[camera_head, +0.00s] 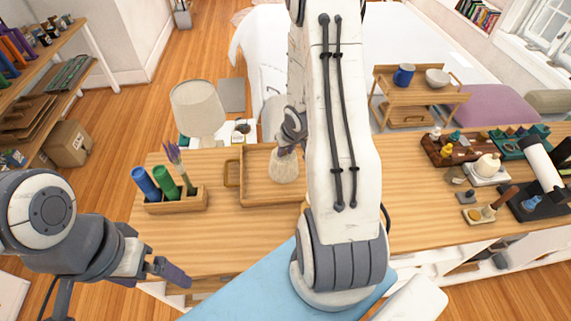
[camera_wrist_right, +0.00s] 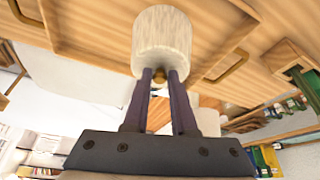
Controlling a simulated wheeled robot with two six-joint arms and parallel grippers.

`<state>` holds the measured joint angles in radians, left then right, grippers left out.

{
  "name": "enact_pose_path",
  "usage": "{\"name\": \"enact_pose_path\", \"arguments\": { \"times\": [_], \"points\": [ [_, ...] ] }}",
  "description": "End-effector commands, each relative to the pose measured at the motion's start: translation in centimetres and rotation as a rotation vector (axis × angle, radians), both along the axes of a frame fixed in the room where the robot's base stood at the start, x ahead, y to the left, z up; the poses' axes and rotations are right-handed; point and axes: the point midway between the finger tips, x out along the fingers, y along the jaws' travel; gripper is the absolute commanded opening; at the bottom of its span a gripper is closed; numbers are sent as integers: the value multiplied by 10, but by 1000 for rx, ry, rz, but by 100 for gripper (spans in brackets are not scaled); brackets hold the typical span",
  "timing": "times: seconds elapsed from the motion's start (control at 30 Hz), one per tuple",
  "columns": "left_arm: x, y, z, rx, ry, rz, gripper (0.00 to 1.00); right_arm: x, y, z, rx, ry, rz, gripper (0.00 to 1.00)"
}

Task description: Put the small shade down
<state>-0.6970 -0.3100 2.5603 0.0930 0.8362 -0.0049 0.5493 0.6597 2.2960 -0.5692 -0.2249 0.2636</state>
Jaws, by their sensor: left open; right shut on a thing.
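The small shade (camera_head: 284,170) is pale and drum-shaped, and it hangs below my right gripper (camera_head: 290,135) over the wooden tray (camera_head: 262,199). In the right wrist view, the fingers of my right gripper (camera_wrist_right: 161,77) are shut on a small brass knob at the end of the shade (camera_wrist_right: 162,38). I cannot tell whether the shade touches the tray floor. My right arm hides the tray's right part. My left gripper (camera_head: 172,271) is open and empty in front of the table's left front edge.
A larger lamp shade (camera_head: 198,107) stands behind the tray at the left. A wooden holder (camera_head: 180,203) with blue and green rolls is left of the tray. Paint pots and tools crowd the table's right side. Bare tabletop (camera_head: 215,240) lies in front of the tray.

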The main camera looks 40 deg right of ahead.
Motion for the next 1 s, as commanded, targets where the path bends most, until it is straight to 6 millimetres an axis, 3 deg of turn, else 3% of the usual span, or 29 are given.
{"name": "enact_pose_path", "arguments": {
  "times": [0.33,0.9,0.93,1.0],
  "points": [
    [0,0,-5,-1,-1,1,100,1,3,-38,2,4,-1,0],
    [0,0,-13,-1,-1,2,100,1,2,-50,0,0,-1,0],
    [0,0,-13,0,0,3,100,1,2,-50,0,0,-1,28],
    [0,0,-12,0,0,3,100,1,2,-49,0,0,-1,55]
  ]
}}
